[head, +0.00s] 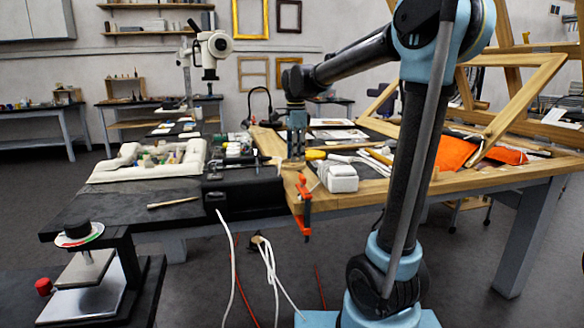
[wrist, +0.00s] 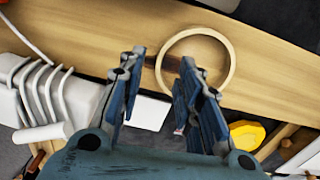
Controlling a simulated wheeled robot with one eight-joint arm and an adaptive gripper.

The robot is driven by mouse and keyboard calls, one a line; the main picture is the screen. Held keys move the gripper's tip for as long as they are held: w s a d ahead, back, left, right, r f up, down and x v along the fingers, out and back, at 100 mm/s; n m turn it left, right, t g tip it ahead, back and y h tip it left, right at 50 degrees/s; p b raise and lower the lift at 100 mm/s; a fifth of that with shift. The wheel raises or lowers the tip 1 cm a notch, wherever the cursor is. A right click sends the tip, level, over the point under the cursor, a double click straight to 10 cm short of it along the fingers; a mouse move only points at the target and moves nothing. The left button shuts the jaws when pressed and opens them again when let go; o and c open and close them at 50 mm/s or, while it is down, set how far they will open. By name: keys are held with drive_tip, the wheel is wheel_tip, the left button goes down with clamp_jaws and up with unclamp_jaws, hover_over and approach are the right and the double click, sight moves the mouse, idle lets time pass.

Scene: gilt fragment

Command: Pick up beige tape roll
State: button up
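The beige tape roll (wrist: 232,62) lies flat on the wooden table (wrist: 90,30) in the wrist view, a thin pale ring with bare wood showing through its middle. My gripper (wrist: 162,60) is open and empty, its two dark blue fingers apart. In the picture the fingertips reach the near-left side of the ring, and the right fingertip overlaps it. I cannot tell how high they are above it. In the head view my gripper (head: 297,150) points down over the table, and I cannot make out the tape roll there.
A white block-like object (head: 338,177) and an orange clamp (head: 303,205) are at the table's front edge. A yellow object (wrist: 247,134) lies near the right finger. A black case (head: 243,190) and a white tray (head: 105,172) are to the left. Bare wood surrounds the ring's far side.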

sight(296, 170)
drive_tip(key=shift+f, duration=1.9)
drive_tip(key=shift+w, duration=0.1)
clamp_jaws()
drive_tip(key=shift+r, duration=0.15)
